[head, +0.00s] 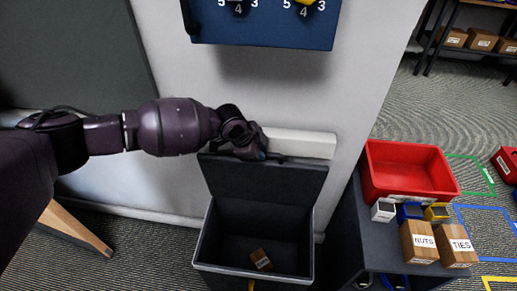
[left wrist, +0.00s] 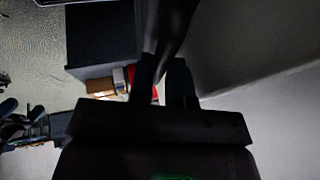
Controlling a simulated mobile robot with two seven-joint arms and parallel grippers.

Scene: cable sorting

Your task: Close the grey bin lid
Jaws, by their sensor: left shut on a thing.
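The grey bin (head: 204,246) stands on the floor against the wall in the head view, open at the top. Its dark grey lid (head: 265,182) stands raised at the back of the bin, leaning near the wall. My left gripper (head: 262,153) is at the lid's top edge and shut on it; the fingertips are partly hidden in the head view. In the left wrist view, the fingers (left wrist: 163,84) close around a dark panel edge, which looks like the lid (left wrist: 172,28). My right gripper is not in view.
A small labelled brown box (head: 262,260) lies inside the bin. A white block (head: 300,143) is at the wall right of my gripper. A dark stand with a red tray (head: 410,165) and boxes is to the right. A blue panel (head: 265,30) hangs above.

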